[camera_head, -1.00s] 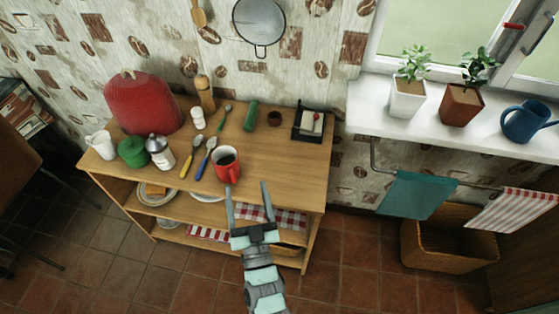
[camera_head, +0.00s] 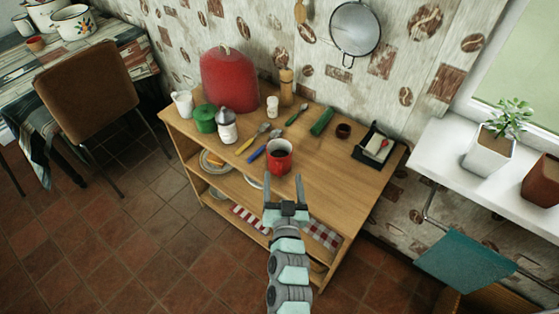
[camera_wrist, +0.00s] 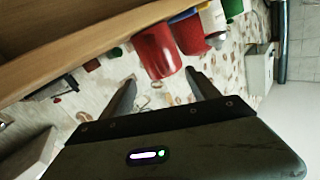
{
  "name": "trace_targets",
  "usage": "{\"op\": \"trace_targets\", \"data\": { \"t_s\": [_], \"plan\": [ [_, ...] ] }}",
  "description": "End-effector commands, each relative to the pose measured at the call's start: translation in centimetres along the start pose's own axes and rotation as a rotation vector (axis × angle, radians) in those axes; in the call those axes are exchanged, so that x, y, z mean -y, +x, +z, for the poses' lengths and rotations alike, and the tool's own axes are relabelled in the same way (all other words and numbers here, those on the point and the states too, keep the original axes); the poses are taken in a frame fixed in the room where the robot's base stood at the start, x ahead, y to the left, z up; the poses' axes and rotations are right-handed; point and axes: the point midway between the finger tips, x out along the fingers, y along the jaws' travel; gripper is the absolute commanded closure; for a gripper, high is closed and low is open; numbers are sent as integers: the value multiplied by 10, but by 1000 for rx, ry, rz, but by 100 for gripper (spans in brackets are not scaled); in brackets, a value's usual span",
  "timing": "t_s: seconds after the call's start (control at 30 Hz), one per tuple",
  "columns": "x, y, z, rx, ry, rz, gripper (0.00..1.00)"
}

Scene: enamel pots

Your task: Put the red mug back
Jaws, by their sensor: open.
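My gripper (camera_head: 283,180) is open and empty. Its two fingers point toward the mug from the front side of the cabinet. In the wrist view, the mug (camera_wrist: 158,50) appears just beyond and between the open fingertips (camera_wrist: 160,76). The fingers do not appear closed around it. I cannot tell exactly how wide the gap is.
A chair (camera_head: 85,85) and a table with enamel pots (camera_head: 73,22) stand left. The cabinet top's right front is clear.

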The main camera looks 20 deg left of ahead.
Motion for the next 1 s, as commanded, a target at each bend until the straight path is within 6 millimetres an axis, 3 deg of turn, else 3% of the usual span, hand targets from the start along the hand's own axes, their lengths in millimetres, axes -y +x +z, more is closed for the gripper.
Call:
{"op": "trace_targets", "data": {
  "t_s": [0.37,0.63,1.0],
  "plan": [
    [6,46,1,-2,0,-1,30],
    [6,49,1,-1,0,0,31],
    [6,48,1,-1,0,0,61]
  ]
}}
